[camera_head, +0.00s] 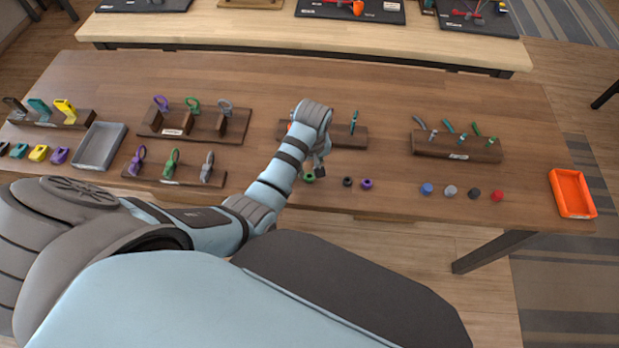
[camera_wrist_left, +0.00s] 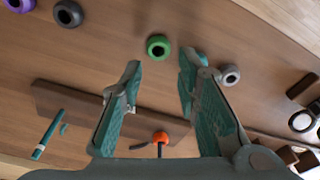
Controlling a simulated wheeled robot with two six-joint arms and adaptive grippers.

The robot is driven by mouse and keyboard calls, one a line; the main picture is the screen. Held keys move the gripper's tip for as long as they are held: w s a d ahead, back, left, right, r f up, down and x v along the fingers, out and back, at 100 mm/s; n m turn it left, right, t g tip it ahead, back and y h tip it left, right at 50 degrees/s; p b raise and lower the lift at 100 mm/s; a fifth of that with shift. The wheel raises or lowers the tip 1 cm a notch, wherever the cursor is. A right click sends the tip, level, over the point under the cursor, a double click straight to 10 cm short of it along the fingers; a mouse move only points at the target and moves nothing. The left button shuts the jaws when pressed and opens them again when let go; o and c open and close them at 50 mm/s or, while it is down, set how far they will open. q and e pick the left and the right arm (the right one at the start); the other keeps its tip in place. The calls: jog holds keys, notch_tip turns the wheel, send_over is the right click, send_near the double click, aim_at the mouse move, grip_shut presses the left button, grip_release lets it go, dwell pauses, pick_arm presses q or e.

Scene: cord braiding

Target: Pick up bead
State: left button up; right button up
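A green ring-shaped bead (camera_head: 309,177) lies on the wooden table, partly beside my left gripper (camera_head: 319,168) in the head view. In the left wrist view the green bead (camera_wrist_left: 159,47) shows just beyond and between the fingertips of the open, empty gripper (camera_wrist_left: 160,70). A black bead (camera_head: 347,182) and a purple bead (camera_head: 367,184) lie to its right in the head view. A grey bead (camera_wrist_left: 230,75) lies beside the right finger in the wrist view; my arm seems to hide it in the head view. My right gripper is not in view.
A dark wooden rack (camera_head: 350,142) stands behind the beads, with an orange piece (camera_wrist_left: 160,137) at it in the wrist view. Blue (camera_head: 427,189) and red (camera_head: 497,195) discs lie farther right, near an orange tray (camera_head: 572,218). A grey tray (camera_head: 80,163) is at left.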

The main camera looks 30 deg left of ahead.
aim_at(310, 174)
pick_arm(q)
notch_tip(310, 174, down, 5)
jog(key=shift+w+d+b, duration=0.1)
jog(key=shift+b, duration=0.4)
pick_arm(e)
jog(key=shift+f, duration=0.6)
pick_arm(q)
jog(key=shift+c, duration=0.5)
jog(key=shift+c, duration=1.2)
jog(key=shift+r, duration=0.15)
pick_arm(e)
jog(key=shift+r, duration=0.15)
